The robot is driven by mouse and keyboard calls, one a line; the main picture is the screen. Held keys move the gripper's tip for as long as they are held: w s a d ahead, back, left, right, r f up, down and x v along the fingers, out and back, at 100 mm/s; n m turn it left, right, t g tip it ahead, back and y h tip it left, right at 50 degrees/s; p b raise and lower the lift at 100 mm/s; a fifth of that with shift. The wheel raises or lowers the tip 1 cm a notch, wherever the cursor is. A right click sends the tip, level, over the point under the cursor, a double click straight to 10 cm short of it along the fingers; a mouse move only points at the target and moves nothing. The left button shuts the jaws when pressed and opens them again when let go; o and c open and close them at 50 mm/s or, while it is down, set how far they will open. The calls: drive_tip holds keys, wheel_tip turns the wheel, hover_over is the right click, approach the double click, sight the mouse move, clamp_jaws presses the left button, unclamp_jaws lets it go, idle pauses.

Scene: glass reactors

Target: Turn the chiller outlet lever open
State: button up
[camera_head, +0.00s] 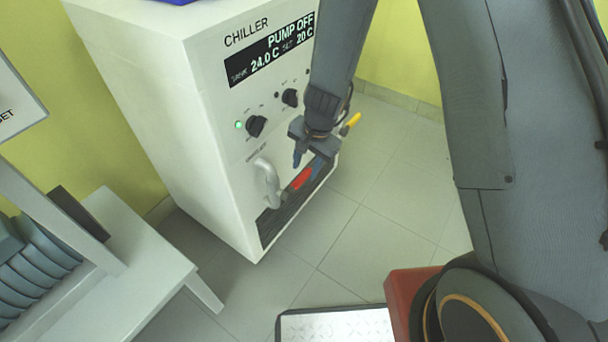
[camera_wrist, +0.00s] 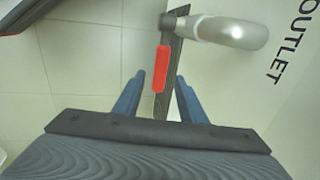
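The chiller (camera_head: 185,100) is a white cabinet whose display reads "PUMP OFF". Its outlet lever (camera_head: 302,178) has a red handle beside a grey curved outlet pipe (camera_head: 267,183) low on the front. In the wrist view the red lever (camera_wrist: 161,70) hangs from a dark pivot next to the silver pipe (camera_wrist: 232,31), near the "OUTLET" lettering. My gripper (camera_head: 308,166) is at the lever. In the wrist view its two blue fingers (camera_wrist: 160,98) are apart, with the lever's lower end in line with the gap between them. Contact cannot be told.
Two black knobs (camera_head: 256,126) and a green light are on the chiller front above the outlet. A dark grille (camera_head: 285,217) lies low behind the lever. A white bench (camera_head: 135,265) stands at left, and a metal plate (camera_head: 335,326) lies in front. Tiled floor (camera_head: 385,205) is open at right.

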sight(304, 175)
drive_tip(key=shift+w+a+f+b, duration=0.15)
drive_tip(key=shift+f+b, duration=0.2)
drive_tip(key=shift+f, duration=0.45)
drive_tip(key=shift+w+a+f+b, duration=0.1)
drive_tip(key=shift+f+b, duration=0.2)
drive_tip(key=shift+f, duration=0.45)
clamp_jaws()
